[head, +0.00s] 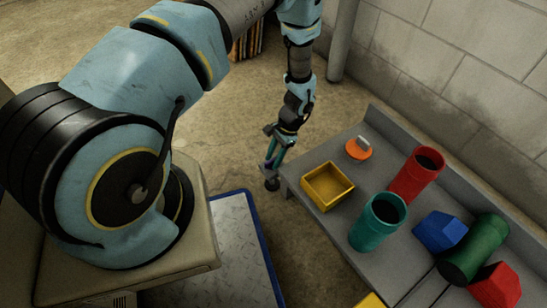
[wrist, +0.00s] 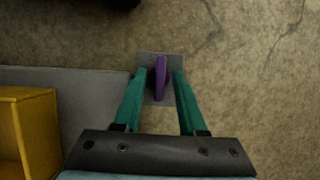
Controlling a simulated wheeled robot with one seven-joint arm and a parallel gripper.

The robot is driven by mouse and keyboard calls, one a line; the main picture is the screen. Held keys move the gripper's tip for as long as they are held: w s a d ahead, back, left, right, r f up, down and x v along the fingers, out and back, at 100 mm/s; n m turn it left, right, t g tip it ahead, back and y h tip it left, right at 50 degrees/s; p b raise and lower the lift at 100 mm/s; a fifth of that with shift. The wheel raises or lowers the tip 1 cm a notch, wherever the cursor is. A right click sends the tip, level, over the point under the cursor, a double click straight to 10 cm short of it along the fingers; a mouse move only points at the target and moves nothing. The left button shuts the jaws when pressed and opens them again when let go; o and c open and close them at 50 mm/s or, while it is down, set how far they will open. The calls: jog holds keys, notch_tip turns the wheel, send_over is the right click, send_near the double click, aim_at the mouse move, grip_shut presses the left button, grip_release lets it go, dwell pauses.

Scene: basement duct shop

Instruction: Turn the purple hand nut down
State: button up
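The purple hand nut (wrist: 161,78) shows in the wrist view as a narrow upright bar on a small grey plate (wrist: 152,59). My gripper (wrist: 160,73) is open, with one green finger on each side of the nut and a visible gap on both sides. In the head view my gripper (head: 272,169) points down just off the left end of the grey bench. I cannot make out the purple nut in the head view. How far the fingertips are above the plate is unclear.
The grey bench (head: 300,187) holds a yellow bin (head: 327,187), an orange disc with a grey handle (head: 359,149), a teal tube (head: 377,222), a red tube (head: 416,175) and several coloured blocks. The bin is left of my gripper in the wrist view. Bare floor lies beyond the bench end.

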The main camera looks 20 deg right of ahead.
jog(key=p+v, duration=0.3)
jog(key=v, duration=0.7)
jog(key=shift+d+r, duration=0.15)
jog(key=shift+r, duration=0.25)
jog(key=shift+w, duration=0.1)
jog(key=w+a+r+n+h, duration=0.1)
jog(key=w+a+r+n, duration=0.2)
jog(key=a+r, duration=0.5)
jog(key=w+a+r+n+h, duration=0.2)
jog(key=w+a+r+n, duration=0.15)
jog(key=r, duration=0.75)
jog(key=s+a+r+n+t+h, duration=0.1)
jog(key=s+a+r+n, duration=0.3)
jog(key=a+r, duration=0.35)
jog(key=s+a+r+n+t+h, duration=0.1)
jog(key=s+a+r+n+t, duration=0.2)
jog(key=a+r, duration=0.45)
jog(key=shift+g, duration=0.6)
jog(key=r+p, duration=1.1)
jog(key=a+r+p, duration=0.1)
jog(key=r+p, duration=2)
jog(key=p, duration=0.2)
jog(key=shift+s+a+r, duration=0.15)
jog(key=shift+s+r, duration=0.2)
jog(key=shift+r, duration=0.05)
